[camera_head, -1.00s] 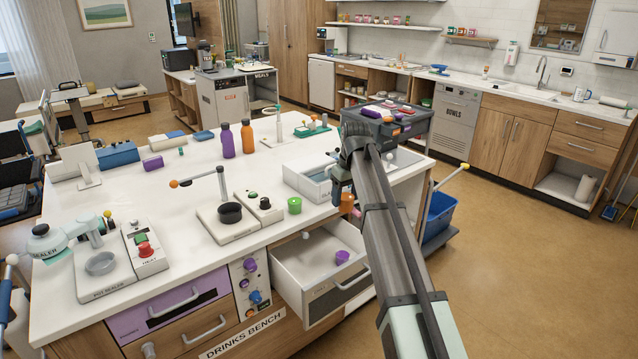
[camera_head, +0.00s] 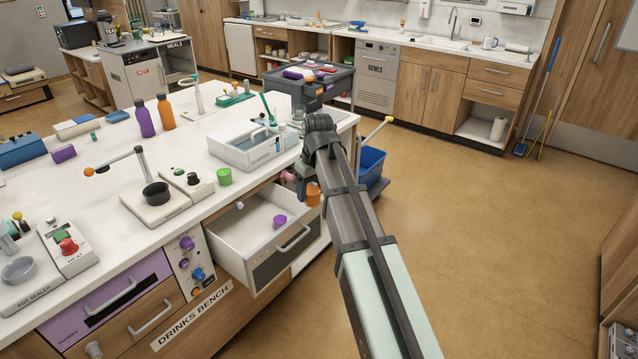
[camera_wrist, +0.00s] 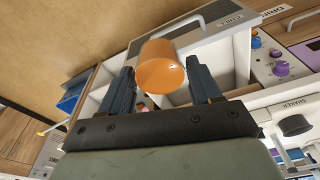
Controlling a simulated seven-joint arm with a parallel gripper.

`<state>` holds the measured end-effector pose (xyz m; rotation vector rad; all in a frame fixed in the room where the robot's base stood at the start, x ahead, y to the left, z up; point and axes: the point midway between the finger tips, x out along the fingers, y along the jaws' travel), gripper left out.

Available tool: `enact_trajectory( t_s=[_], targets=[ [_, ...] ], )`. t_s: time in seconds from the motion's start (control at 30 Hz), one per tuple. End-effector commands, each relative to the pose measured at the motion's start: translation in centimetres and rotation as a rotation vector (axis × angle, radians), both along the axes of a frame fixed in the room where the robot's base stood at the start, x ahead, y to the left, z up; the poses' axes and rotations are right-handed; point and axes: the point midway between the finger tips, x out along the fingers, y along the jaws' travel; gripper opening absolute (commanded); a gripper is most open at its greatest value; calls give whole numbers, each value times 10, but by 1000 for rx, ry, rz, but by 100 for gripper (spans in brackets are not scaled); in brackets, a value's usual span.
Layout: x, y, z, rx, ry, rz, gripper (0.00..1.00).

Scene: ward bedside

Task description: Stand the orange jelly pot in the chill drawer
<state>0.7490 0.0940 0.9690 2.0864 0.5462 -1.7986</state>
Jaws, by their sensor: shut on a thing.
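My gripper (camera_wrist: 161,76) is shut on the orange jelly pot (camera_wrist: 161,67), with one dark finger on each side of it. In the head view the pot (camera_head: 313,195) shows beside my arm, near the right end of the open drawer; my arm hides most of the gripper (camera_head: 301,187). The white chill drawer (camera_head: 238,232) is pulled out from the bench front. A purple pot (camera_head: 279,221) stands inside it, with bare floor around it. The wrist view shows the drawer's handle (camera_wrist: 190,27) beyond the orange pot. I cannot tell the pot's height over the drawer.
A green pot (camera_head: 224,176) stands on the bench above the drawer. A blue tub (camera_head: 371,166) stands to the right. The floor on the right is clear.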

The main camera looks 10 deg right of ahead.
Motion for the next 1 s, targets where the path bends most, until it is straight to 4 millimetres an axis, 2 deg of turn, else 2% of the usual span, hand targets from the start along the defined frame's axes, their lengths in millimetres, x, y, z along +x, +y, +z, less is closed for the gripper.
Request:
enact_trajectory(
  t_s=[0.27, 0.5, 0.7, 1.0],
  targets=[
    [51, 66, -46, -3, 8, 251, 30],
    [100, 129, -90, -5, 10, 617, 30],
    [121, 151, -106, -3, 6, 873, 30],
    [132, 159, -112, 3, -1, 1049, 30]
  ],
)
